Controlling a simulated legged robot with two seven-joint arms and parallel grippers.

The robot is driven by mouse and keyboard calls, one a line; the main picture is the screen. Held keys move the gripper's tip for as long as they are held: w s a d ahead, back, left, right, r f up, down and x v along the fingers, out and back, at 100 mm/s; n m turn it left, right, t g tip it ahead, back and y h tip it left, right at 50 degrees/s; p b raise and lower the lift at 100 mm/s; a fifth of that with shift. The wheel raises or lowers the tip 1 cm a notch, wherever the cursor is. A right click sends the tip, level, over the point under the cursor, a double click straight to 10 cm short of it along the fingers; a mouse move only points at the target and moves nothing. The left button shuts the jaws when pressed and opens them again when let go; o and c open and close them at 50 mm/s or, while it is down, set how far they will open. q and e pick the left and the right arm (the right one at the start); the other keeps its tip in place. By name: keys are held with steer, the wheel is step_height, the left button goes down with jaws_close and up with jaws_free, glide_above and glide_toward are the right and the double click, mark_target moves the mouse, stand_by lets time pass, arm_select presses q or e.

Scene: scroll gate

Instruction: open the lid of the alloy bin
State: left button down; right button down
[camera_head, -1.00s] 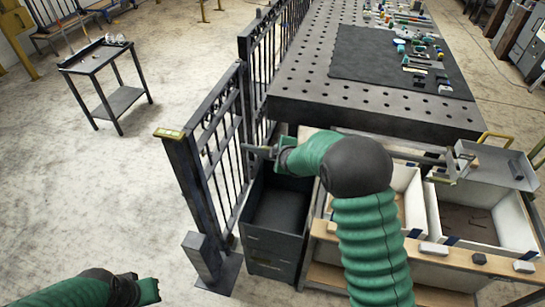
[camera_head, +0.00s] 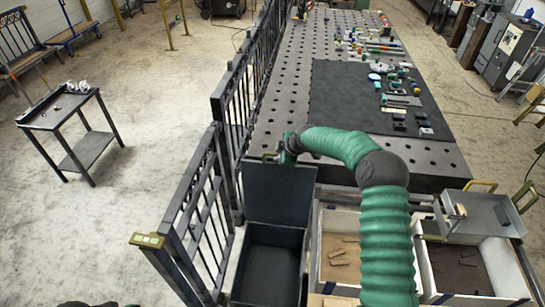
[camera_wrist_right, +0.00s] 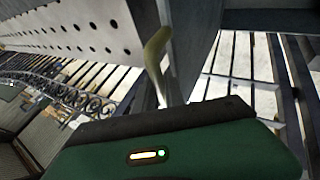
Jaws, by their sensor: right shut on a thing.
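The dark bin (camera_head: 268,273) stands between the metal gate and the wooden bins, and I look down into its dark inside. I cannot read any label on it. Its dark lid (camera_head: 278,197) stands about upright at the bin's far edge. My right gripper (camera_head: 273,157) is at the lid's top edge, shut on what appears to be the lid's handle. In the right wrist view an olive handle (camera_wrist_right: 156,50) rises just beyond my green gripper body; the fingertips are hidden there. My left gripper is out of view; only a sliver of that arm shows at the bottom edge.
The black metal gate (camera_head: 198,215) stands close to the bin's left. A perforated steel table (camera_head: 285,95) with a dark mat lies behind. Open bins, one with loose pieces (camera_head: 340,258), and a grey tray (camera_head: 480,215) are at right.

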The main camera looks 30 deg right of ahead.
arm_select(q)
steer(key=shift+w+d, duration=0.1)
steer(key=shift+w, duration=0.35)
arm_select(e)
steer(key=shift+w+d+f, duration=0.25)
steer(key=shift+w, duration=0.15)
steer(key=shift+s, duration=0.1)
steer(key=c, duration=1.4)
jaws_free()
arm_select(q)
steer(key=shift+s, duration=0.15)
arm_select(e)
steer(key=shift+a, duration=0.1)
steer(key=shift+s+r, duration=0.1)
